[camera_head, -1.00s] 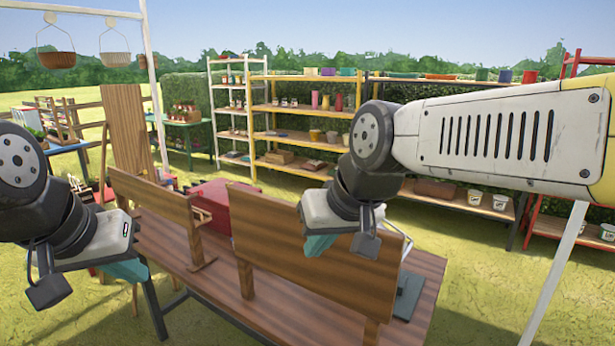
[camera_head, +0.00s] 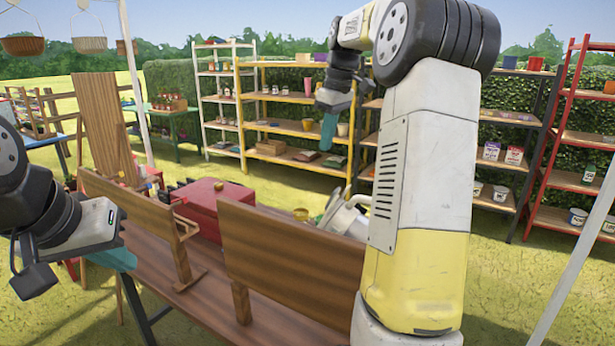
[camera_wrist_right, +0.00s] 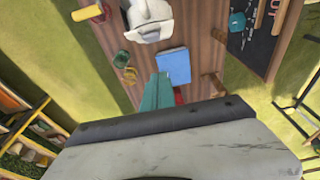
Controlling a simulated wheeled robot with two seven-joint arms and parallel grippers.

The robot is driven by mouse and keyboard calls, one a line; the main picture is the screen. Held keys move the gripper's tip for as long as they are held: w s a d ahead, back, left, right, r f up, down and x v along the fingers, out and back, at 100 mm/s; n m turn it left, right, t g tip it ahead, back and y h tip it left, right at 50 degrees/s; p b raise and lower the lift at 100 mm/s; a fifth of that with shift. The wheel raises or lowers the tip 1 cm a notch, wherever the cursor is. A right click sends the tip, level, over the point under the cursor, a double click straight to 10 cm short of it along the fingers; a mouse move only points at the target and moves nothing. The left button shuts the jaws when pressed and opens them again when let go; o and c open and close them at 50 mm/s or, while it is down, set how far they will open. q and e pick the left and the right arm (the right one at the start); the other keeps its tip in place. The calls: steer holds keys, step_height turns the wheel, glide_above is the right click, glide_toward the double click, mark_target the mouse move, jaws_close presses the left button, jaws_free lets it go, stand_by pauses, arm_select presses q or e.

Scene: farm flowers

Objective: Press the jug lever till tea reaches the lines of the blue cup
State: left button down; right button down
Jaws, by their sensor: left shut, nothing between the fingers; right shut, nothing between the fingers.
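A white jug (camera_head: 345,215) stands on the wooden table, partly hidden behind my right arm in the head view. It also shows at the top of the right wrist view (camera_wrist_right: 151,18). I cannot make out its lever. I cannot identify the blue cup with certainty. A flat-looking blue block (camera_wrist_right: 173,66) lies on the table below the jug in the right wrist view. My right gripper (camera_head: 327,133) is raised beyond the table, its teal fingers shut and empty; they show in the right wrist view (camera_wrist_right: 157,92). My left gripper (camera_head: 118,258) is shut and empty at the left.
Wooden panels (camera_head: 290,265) stand along the table's near side. A red box (camera_head: 213,205) sits behind them. In the right wrist view, a green cup (camera_wrist_right: 121,59) and an amber cup (camera_wrist_right: 129,76) stand near the table edge. Shelves (camera_head: 290,125) stand in the background.

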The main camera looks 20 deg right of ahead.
steer(key=shift+w+d, duration=0.15)
steer(key=shift+w, duration=0.2)
glide_above(332, 198)
steer(key=w+a, duration=0.2)
steer(key=w, duration=0.3)
step_height(332, 198, down, 10)
steer(key=shift+s+d+f, duration=0.3)
steer(key=shift+s+d, duration=0.3)
steer(key=shift+s+d+f, duration=0.3)
steer(key=shift+s+d, duration=0.25)
steer(key=shift+s+d+f, duration=0.2)
steer(key=shift+s, duration=0.05)
steer(key=shift+d, duration=0.1)
